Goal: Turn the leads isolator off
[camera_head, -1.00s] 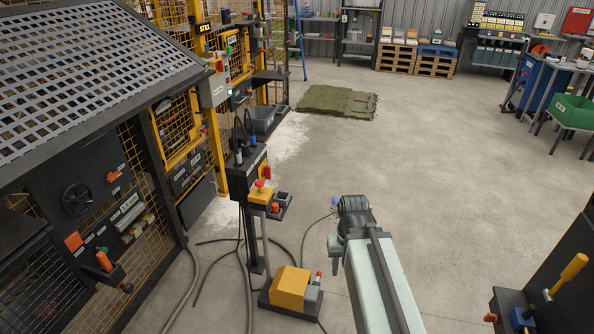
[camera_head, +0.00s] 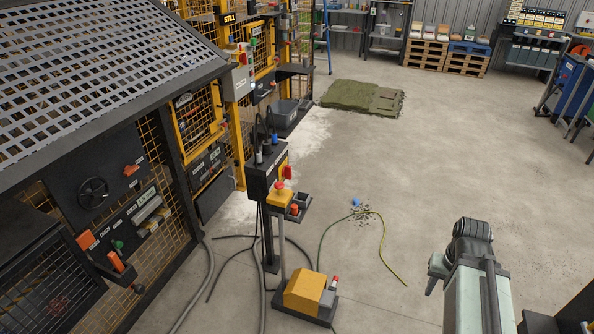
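A dark box (camera_head: 262,182) stands on a post left of the middle, with black and blue leads rising from its top. A red handle (camera_head: 288,172) sits upright on its right side; this looks like the leads isolator, but its label is too small to read. Below it, a yellow box with a red mushroom button (camera_head: 280,187) stands on a thin stand. My arm stands at the lower right, well apart from the post. A small pale end part (camera_head: 437,268) hangs left of its dark joint; no fingers can be made out, and nothing is visibly held.
A yellow pedal unit (camera_head: 306,292) stands on the floor below the post. Cables and a green-yellow lead (camera_head: 382,240) lie across the floor. A caged machine (camera_head: 110,190) fills the left. The floor at centre right is clear.

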